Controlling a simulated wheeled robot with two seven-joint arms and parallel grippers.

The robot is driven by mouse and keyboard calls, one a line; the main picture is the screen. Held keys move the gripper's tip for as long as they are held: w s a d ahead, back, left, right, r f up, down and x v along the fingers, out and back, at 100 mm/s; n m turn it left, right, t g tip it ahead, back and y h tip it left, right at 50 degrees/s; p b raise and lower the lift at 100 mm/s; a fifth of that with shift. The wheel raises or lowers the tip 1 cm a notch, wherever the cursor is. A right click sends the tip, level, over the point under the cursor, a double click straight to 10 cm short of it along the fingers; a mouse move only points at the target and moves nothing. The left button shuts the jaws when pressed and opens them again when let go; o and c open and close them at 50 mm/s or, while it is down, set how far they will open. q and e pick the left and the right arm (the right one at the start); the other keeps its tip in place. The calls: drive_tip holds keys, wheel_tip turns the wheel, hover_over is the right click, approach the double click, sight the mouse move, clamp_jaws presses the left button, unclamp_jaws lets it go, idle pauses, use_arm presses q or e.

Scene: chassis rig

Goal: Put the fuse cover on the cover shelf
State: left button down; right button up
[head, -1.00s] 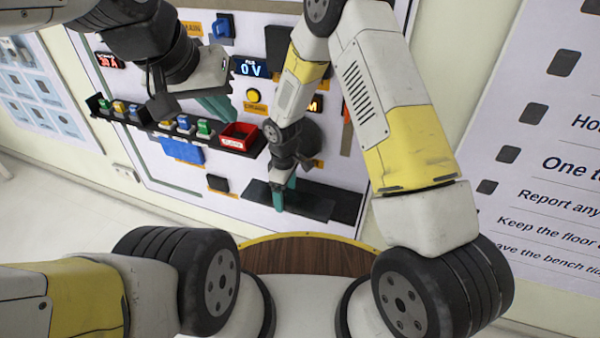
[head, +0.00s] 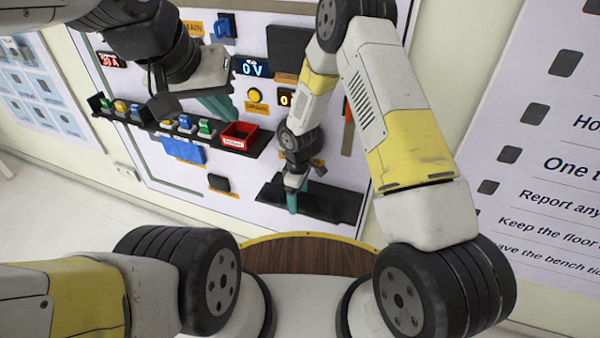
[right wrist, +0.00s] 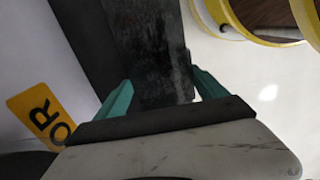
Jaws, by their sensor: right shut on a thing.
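My right gripper (head: 293,200) is low at the board, in front of the dark cover shelf (head: 345,207). In the right wrist view its teal fingers (right wrist: 158,98) are shut on a dark, scuffed flat plate, the fuse cover (right wrist: 156,60). In the head view the cover and the shelf are both dark and overlap, so I cannot tell whether they touch. My left gripper (head: 216,106) hangs in front of the upper left of the board; its fingers overlap in the picture, so its opening is unclear.
A narrow black rack (head: 165,128) with several small coloured blocks and a red bin (head: 239,136) is left of my right arm. A blue piece (head: 182,151) hangs under it.

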sight(298, 200)
drive_tip(key=o, duration=1.6)
wheel_tip(298, 200, up, 12)
drive_tip(key=shift+r, duration=0.15)
